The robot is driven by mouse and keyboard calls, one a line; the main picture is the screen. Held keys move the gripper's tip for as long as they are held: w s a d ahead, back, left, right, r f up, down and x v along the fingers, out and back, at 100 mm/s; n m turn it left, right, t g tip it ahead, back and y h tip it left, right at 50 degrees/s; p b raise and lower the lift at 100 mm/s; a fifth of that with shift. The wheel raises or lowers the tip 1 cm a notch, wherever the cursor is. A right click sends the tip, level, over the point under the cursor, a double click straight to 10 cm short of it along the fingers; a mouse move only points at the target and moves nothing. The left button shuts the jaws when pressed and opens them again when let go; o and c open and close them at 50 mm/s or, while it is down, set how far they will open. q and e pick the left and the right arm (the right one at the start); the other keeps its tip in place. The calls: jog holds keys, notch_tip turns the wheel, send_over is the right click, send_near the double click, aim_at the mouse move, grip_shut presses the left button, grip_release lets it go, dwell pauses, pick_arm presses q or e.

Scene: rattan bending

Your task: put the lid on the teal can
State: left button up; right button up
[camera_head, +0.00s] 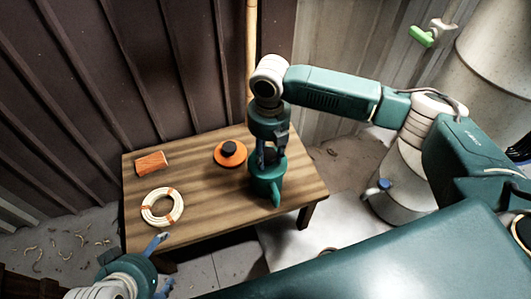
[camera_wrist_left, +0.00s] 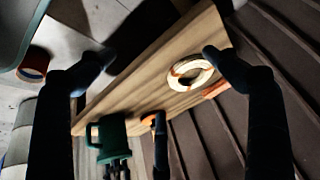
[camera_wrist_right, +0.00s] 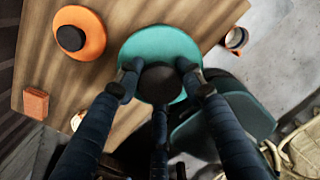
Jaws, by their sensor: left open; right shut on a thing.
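The teal can (camera_head: 268,190) stands on the right part of the wooden table, with a handle-like part sticking out. It also shows in the left wrist view (camera_wrist_left: 110,135). My right gripper (camera_head: 268,155) points down over its top. In the right wrist view, it is shut on the black knob (camera_wrist_right: 160,84) of a teal lid (camera_wrist_right: 160,45). The lid is over the can with no gap visible; I cannot tell whether it is seated. My left gripper (camera_head: 163,264) is open and empty, off the table's front left corner.
An orange disc with a black knob (camera_head: 230,157) lies left of the can on the table (camera_head: 195,185). A rattan coil (camera_head: 147,214) and an orange block (camera_head: 151,162) lie further left. A dark panelled wall (camera_head: 150,70) stands behind. The table's front middle is clear.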

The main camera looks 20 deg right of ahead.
pick_arm(q)
jog(key=shift+s, duration=0.15)
jog(key=shift+s+a+f, duration=0.1)
jog(key=shift+s, duration=0.15)
jog(key=shift+s+g, duration=0.2)
jog(key=shift+g, duration=0.1)
jog(key=shift+s+a+f, duration=0.1)
jog(key=shift+s, duration=0.1)
jog(key=shift+s, duration=0.15)
jog(key=shift+s+a+f+g, duration=0.15)
jog(key=shift+s+g, duration=0.15)
jog(key=shift+s, duration=0.05)
jog(key=shift+s+a+f+g+y+p, duration=0.15)
jog(key=shift+s+g+p, duration=0.1)
jog(key=shift+s, duration=0.2)
jog(key=shift+s+a+r+g+y+p, duration=0.1)
jog(key=shift+s+g+y+p, duration=0.1)
jog(key=shift+s, duration=0.25)
jog(key=shift+s+f, duration=0.1)
jog(key=shift+s, duration=0.15)
